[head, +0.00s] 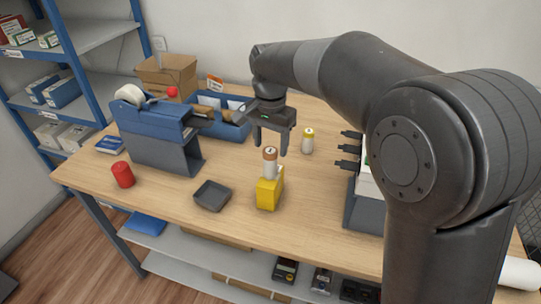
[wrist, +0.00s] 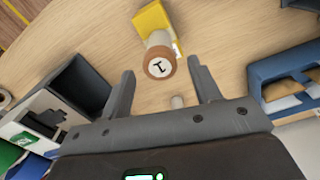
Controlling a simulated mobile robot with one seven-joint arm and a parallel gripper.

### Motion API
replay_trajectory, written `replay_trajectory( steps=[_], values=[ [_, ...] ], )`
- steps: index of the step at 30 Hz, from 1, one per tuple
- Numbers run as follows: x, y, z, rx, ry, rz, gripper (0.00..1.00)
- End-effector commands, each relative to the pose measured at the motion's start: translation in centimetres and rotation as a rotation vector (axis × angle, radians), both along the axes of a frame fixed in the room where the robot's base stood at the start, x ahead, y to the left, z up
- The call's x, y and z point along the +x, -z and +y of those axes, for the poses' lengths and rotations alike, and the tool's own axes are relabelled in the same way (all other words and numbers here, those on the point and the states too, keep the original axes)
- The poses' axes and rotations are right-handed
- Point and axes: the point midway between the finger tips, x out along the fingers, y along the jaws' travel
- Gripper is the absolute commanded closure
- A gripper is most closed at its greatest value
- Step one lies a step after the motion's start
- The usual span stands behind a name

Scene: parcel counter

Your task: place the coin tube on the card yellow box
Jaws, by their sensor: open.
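The coin tube (head: 270,165), pale with an orange-brown cap, stands upright on the yellow card box (head: 267,196) near the table's front edge. In the wrist view, the tube's cap (wrist: 159,64) bears a dark mark and the yellow box (wrist: 152,19) shows partly behind it. My gripper (head: 270,150) is open, its fingers pointing down, just above and behind the tube in the head view. In the wrist view, the tube's cap shows near the gap between the fingertips (wrist: 160,72), with space on both sides. The underside of the tube is hidden in the wrist view.
A dark tray (head: 212,195), a red cylinder (head: 123,174) and a blue tape dispenser (head: 150,135) are left. A blue bin (head: 232,130) and cardboard box (head: 166,75) stand behind. A grey rack is right.

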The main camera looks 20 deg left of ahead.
Motion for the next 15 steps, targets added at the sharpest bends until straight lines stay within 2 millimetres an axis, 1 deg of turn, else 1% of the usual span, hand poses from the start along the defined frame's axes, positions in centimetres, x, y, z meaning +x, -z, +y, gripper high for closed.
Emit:
replay_trajectory(
  steps=[1,6,10,15],
  values=[
    [0.1,-1.2,0.0,0.002,0.000,-0.004,0.43],
    [0.0,-4.2,0.0,0.001,0.001,-0.001,0.43],
    [0.0,-5.6,0.0,0.000,0.001,0.000,0.43],
    [0.0,-6.2,0.0,0.000,0.000,0.000,0.43]
  ],
)
